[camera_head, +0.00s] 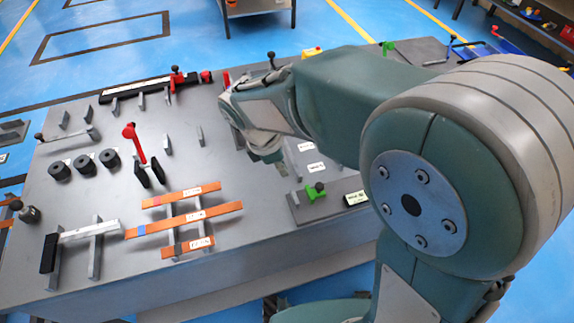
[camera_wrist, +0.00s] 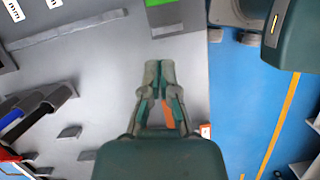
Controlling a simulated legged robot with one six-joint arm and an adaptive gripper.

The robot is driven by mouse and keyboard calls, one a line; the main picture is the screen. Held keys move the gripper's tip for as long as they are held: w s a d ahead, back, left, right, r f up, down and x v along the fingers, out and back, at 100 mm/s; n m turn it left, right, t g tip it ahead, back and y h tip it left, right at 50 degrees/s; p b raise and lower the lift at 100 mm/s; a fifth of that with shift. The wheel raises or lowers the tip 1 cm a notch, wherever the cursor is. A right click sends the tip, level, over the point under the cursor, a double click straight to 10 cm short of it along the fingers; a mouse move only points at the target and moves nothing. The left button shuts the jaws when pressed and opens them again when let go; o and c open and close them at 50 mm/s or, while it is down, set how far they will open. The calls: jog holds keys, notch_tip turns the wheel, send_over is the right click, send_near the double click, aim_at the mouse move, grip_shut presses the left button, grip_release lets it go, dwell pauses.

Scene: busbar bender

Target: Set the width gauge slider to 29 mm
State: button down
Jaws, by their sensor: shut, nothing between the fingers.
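A green slider-like block (camera_head: 315,190) with a black knob sits on a grey base near the table's front right edge. A small dark panel with a light label (camera_head: 356,197) is beside it. A red slider-like part (camera_head: 177,80) sits on a long black-and-white rail (camera_head: 135,88) at the back left. I cannot tell which is the width gauge slider, and no scale reading is legible. My gripper (camera_head: 277,170) is shut and empty, left of and behind the green block.
Orange bars (camera_head: 185,213) rest on supports at the front. White labels (camera_head: 316,167) lie near my gripper. Bare tabletop (camera_head: 215,165) shows left of it.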

aim_at(315, 192)
jog(key=x, duration=0.6)
jog(key=shift+d+f, duration=0.15)
jog(key=shift+f, duration=0.25)
jog(key=d, duration=0.3)
jog(key=shift+w+d+f, duration=0.1)
jog(key=shift+w+f, duration=0.1)
jog(key=shift+f, duration=0.2)
jog(key=shift+d+f, duration=0.1)
jog(key=shift+d, duration=0.25)
jog(key=shift+d, duration=0.15)
jog(key=shift+w+d, duration=0.1)
jog(key=shift+d, duration=0.2)
